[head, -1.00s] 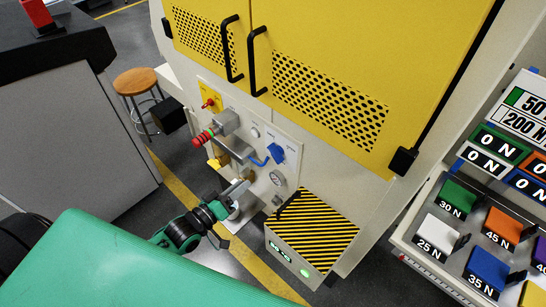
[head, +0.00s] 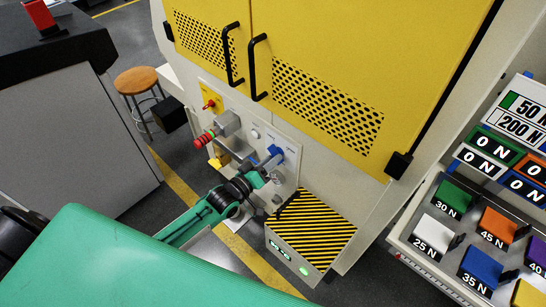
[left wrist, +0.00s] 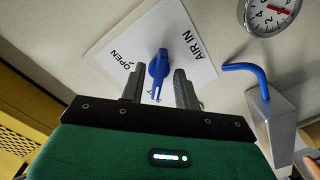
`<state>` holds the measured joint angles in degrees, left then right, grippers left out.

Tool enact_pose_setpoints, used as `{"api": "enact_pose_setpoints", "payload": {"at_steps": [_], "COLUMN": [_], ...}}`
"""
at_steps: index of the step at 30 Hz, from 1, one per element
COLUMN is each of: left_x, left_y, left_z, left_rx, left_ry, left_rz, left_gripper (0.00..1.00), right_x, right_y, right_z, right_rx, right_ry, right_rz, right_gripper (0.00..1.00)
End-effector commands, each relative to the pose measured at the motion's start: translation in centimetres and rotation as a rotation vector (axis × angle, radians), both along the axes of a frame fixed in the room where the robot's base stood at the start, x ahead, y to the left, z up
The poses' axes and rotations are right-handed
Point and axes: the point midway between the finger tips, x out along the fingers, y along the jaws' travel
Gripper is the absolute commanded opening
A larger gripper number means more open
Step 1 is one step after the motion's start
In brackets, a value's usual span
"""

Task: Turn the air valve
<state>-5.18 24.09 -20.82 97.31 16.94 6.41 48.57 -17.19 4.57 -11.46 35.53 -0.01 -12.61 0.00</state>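The air valve is a blue knob (left wrist: 158,68) on a white label plate (left wrist: 120,45) reading "AIR IN" and "OPEN"; another word is partly hidden. The knob's white mark points toward my gripper in the left wrist view. My left gripper (left wrist: 158,86) is open, with one finger on each side of the knob and narrow gaps showing. In the head view the left gripper (head: 268,163) is at the panel, by the blue knob (head: 285,152), and partly covers it. My right gripper is in neither view.
A gauge (left wrist: 272,14) and a blue lever (left wrist: 245,68) on a grey block sit right of the valve in the left wrist view. The panel also bears a red-ringed part (head: 204,140). A striped box (head: 312,225) stands below right.

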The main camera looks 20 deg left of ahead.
Motion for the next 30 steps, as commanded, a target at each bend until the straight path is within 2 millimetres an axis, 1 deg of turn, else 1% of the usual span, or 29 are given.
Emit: {"api": "enact_pose_setpoints", "payload": {"at_steps": [1, 6, 14, 18, 19, 30], "left_x": [0.47, 1.10, 1.15, 1.14, 1.13, 1.13], "left_y": [-0.17, -0.42, -0.45, -0.46, -0.45, -0.43], "left_z": [0.15, 0.05, 0.02, 0.01, 0.01, 0.01], "left_rx": [0.000, 0.001, 0.001, 0.001, 0.001, 0.030], "left_ry": [-0.002, 0.000, 0.000, 0.000, 0.000, -0.013], "left_rz": [0.000, 0.000, 0.000, 0.000, 0.000, 0.000], "left_gripper": [0.32, 0.32, 0.32, 0.04, 0.00, 0.00], "right_x": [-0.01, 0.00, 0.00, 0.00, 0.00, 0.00], "right_y": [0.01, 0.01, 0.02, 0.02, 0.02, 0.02], "right_z": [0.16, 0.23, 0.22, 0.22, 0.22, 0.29], "right_rx": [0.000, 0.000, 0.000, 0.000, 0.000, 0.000], "right_ry": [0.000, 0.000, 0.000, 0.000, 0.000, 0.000], "right_rz": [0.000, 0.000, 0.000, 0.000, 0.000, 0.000], "right_gripper": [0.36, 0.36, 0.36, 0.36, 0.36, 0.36]}}
